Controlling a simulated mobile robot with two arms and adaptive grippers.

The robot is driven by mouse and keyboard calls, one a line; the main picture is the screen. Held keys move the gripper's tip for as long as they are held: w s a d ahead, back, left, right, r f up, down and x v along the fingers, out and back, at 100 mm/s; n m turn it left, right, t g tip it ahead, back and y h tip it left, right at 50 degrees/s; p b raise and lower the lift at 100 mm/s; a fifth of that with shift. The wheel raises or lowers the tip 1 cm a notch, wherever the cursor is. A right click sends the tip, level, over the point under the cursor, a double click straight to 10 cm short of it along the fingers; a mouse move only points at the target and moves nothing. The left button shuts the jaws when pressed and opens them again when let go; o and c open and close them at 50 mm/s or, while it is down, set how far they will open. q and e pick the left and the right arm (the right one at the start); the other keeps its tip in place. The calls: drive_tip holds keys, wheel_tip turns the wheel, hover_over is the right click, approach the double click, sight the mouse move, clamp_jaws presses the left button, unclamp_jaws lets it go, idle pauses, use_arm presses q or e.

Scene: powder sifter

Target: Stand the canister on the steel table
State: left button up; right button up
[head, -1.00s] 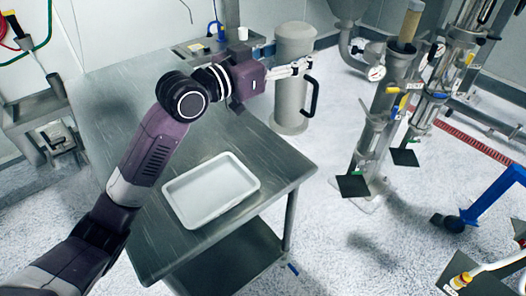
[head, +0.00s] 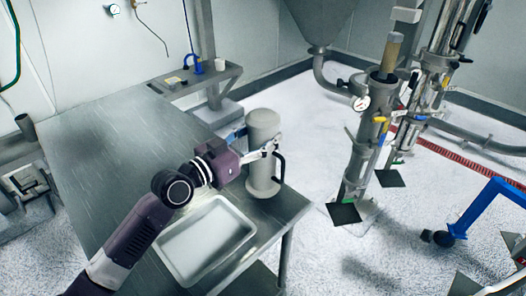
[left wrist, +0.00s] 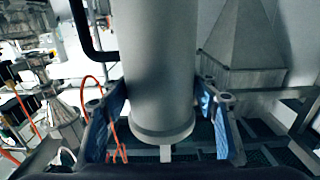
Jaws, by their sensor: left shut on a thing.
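The canister (head: 263,124) is a grey cylinder with a black handle on its right side. My left gripper (head: 268,149) is shut on its body from the left. In the head view the canister is upright, with its base over the right part of the steel table (head: 105,150), near the back-right edge. I cannot tell whether the base touches the tabletop. In the left wrist view the canister (left wrist: 155,60) fills the middle, between the blue-padded fingers of my left gripper (left wrist: 160,118). The handle shows at upper left there. My right gripper is out of view.
A white tray (head: 160,254) lies on the table's front part, close to my left arm. The table's left and middle are bare. A side shelf (head: 190,85) with small items stands behind. Steel pipe equipment (head: 362,150) and a blue frame (head: 480,215) stand on the floor at right.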

use_arm(q)
drive_tip(key=shift+f, duration=0.65)
wheel_tip(320, 180, down, 4)
drive_tip(key=shift+f+b, duration=0.25)
drive_tip(key=shift+b, duration=0.6)
drive_tip(key=o, duration=1.7)
drive_tip(key=shift+s+f, duration=0.1)
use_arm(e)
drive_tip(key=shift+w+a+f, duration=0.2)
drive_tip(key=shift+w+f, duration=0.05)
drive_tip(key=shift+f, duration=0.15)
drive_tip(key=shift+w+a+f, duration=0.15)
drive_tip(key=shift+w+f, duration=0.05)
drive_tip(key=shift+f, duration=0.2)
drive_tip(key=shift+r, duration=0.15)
